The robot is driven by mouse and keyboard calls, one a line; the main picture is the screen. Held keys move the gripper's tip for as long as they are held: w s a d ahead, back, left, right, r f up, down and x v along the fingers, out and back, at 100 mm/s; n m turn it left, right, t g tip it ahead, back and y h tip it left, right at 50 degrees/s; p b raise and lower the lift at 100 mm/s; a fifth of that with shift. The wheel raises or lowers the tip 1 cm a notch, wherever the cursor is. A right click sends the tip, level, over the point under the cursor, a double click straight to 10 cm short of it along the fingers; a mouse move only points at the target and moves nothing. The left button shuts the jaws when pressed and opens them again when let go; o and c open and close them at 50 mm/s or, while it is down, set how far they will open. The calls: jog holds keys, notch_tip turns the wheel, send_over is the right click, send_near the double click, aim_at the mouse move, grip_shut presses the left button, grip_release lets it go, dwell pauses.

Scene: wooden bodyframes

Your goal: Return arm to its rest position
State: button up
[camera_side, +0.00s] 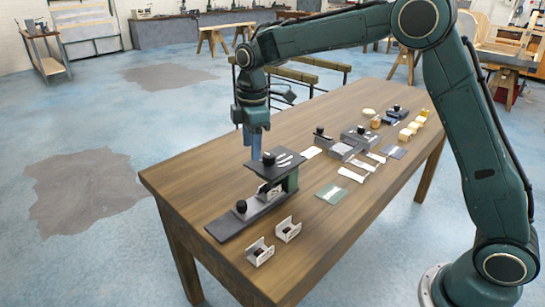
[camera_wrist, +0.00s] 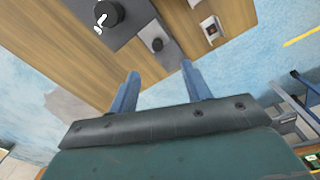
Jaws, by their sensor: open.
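My gripper (camera_side: 255,156) has blue fingers pointing down over the left end of the wooden table, close to the dark plate in the picture. In the wrist view, its two blue fingers (camera_wrist: 160,76) stand apart with nothing between them. The arm reaches over the table from its base at the right. A dark fixture (camera_side: 225,229) with a raised plate (camera_side: 273,163) and black knobs stands near the gripper. The fixture also shows at the top of the wrist view (camera_wrist: 128,27). I cannot tell the exact gap between fingers and plate.
The wooden table (camera_side: 195,189) has free room at its left end. Two small metal brackets, one at the front edge (camera_side: 260,253) and one beside it (camera_side: 288,230), stand before the fixture. A green card (camera_side: 331,194), a grey block fixture (camera_side: 343,152) and several yellowish pieces (camera_side: 405,134) lie farther right.

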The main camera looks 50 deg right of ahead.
jog(key=s+d+r+m+t, duration=0.1)
jog(key=s+d+r+m, duration=0.15)
jog(key=s+r, duration=0.4)
jog(key=s+d+r+m+t, duration=0.15)
jog(key=s+r+m, duration=0.25)
jog(key=s, duration=0.6)
jog(key=s+d+f+m+t, duration=0.1)
jog(key=s+m, duration=0.2)
jog(key=s, duration=0.5)
jog(key=s+f+m+t, duration=0.1)
jog(key=s+f+m, duration=0.1)
jog(key=s, duration=0.7)
jog(key=shift+s+d+m, duration=0.2)
jog(key=shift+d+m, duration=0.15)
jog(key=shift+m, duration=0.5)
